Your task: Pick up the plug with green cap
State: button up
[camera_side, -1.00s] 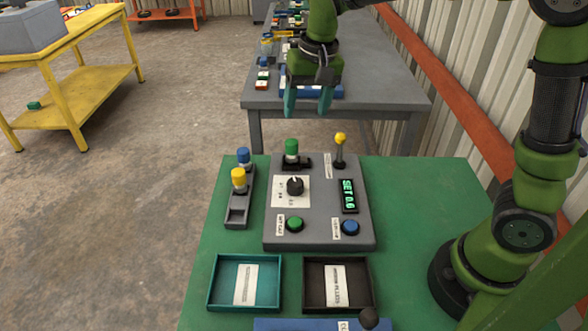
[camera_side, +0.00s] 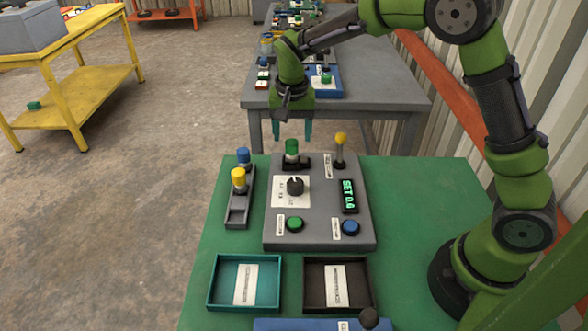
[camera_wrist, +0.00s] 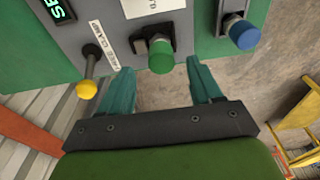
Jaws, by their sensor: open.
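The plug with the green cap (camera_side: 291,149) stands upright in a black holder (camera_side: 293,163) at the back edge of the grey control panel (camera_side: 322,215). In the wrist view the green cap (camera_wrist: 161,57) shows between and just beyond my fingertips. My gripper (camera_side: 292,134) is open and empty, with teal fingers pointing down, close to the green cap in the side view. It also shows in the wrist view (camera_wrist: 160,75). I cannot tell the exact height gap between the fingers and the cap.
A yellow-tipped lever (camera_side: 340,145) stands right of the plug. Left of the panel, a grey rack (camera_side: 238,215) holds a blue-capped plug (camera_side: 243,156) and a yellow-capped plug (camera_side: 239,181). A teal tray (camera_side: 217,282) and a dark tray (camera_side: 309,288) lie in front.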

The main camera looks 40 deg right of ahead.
aim_at(291, 141)
jog(key=f, duration=0.5)
jog(key=shift+w+d+f, duration=0.15)
jog(key=shift+w+f, duration=0.1)
jog(key=shift+f, duration=0.1)
jog(key=c, duration=1.1)
jog(key=shift+r, duration=0.15)
